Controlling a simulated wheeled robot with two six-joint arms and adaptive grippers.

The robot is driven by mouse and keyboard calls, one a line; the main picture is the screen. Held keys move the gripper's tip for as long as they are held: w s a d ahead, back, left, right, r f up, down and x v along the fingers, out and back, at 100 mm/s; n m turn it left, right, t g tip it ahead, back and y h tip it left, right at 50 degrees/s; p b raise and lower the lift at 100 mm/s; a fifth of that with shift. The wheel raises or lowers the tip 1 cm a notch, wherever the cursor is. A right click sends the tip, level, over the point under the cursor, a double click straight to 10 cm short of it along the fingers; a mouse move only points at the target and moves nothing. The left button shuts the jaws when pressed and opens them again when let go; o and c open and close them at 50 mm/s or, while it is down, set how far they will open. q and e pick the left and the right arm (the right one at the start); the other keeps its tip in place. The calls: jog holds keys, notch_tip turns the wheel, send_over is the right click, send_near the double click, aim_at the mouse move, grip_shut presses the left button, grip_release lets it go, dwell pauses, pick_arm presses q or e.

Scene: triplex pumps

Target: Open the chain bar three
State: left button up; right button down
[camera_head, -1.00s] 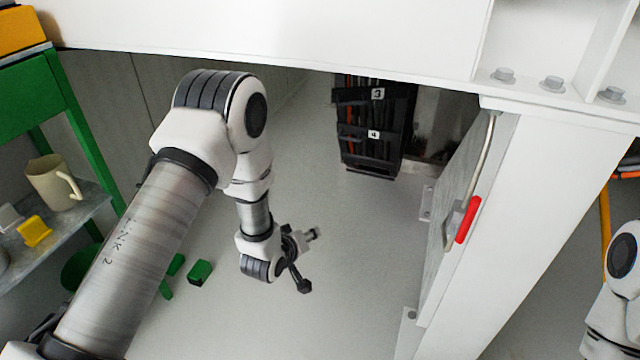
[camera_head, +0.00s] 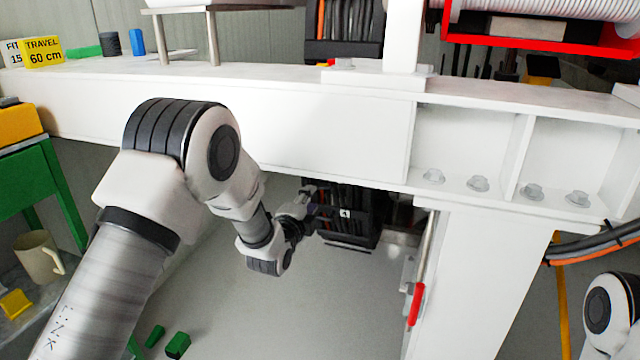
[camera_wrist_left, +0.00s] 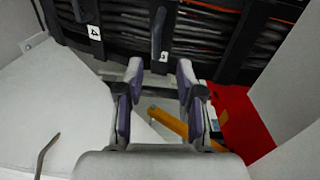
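The black cable rack (camera_head: 350,235) stands behind and below the white beam, with label 4 showing in the head view. In the left wrist view its dark bars cross bundles of cables. Chain bar three (camera_wrist_left: 158,32) is the short dark bar just above label 3 (camera_wrist_left: 164,56); the bar with label 4 (camera_wrist_left: 94,32) is left of it. My left gripper (camera_head: 308,196) is at the rack's left side. In the wrist view the left gripper (camera_wrist_left: 161,68) is open and empty, its fingertips just below label 3, with no clear contact. My right gripper is out of view.
A white post with a red handle (camera_head: 415,304) stands right of the rack. The wrist view shows a yellow bar (camera_wrist_left: 170,122) and a red panel (camera_wrist_left: 240,120) close by.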

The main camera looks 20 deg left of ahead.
pick_arm(q)
jog(key=w+b, duration=0.1)
jog(key=w, duration=0.6)
jog(key=shift+d+f+b, duration=0.25)
jog(key=shift+f+b, duration=0.1)
jog(key=shift+f, duration=0.1)
grip_shut()
